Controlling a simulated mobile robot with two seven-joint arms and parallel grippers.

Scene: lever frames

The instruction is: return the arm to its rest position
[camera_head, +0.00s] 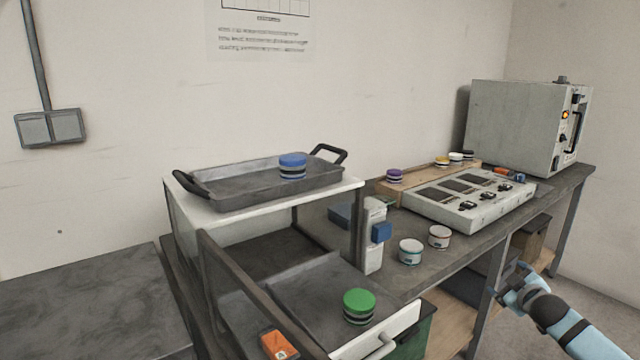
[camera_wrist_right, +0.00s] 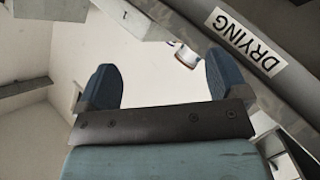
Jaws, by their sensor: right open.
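My right gripper (camera_head: 512,280) is at the lower right of the head view, in front of the bench (camera_head: 455,258) and clear of it. In the right wrist view my right gripper (camera_wrist_right: 160,85) has its two blue fingers wide apart, with nothing between them. Part of a white jar (camera_wrist_right: 187,56) shows beyond the fingers there, near a bar labelled DRYING (camera_wrist_right: 245,42). My left gripper is not in view.
A tray (camera_head: 240,182) with a blue-lidded jar (camera_head: 292,165) stands on a white-topped shelf. A drawer (camera_head: 390,335) below is open, holding a green-lidded jar (camera_head: 359,305) and an orange item (camera_head: 279,345). A switch panel (camera_head: 470,205) and grey oven (camera_head: 520,125) stand on the bench.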

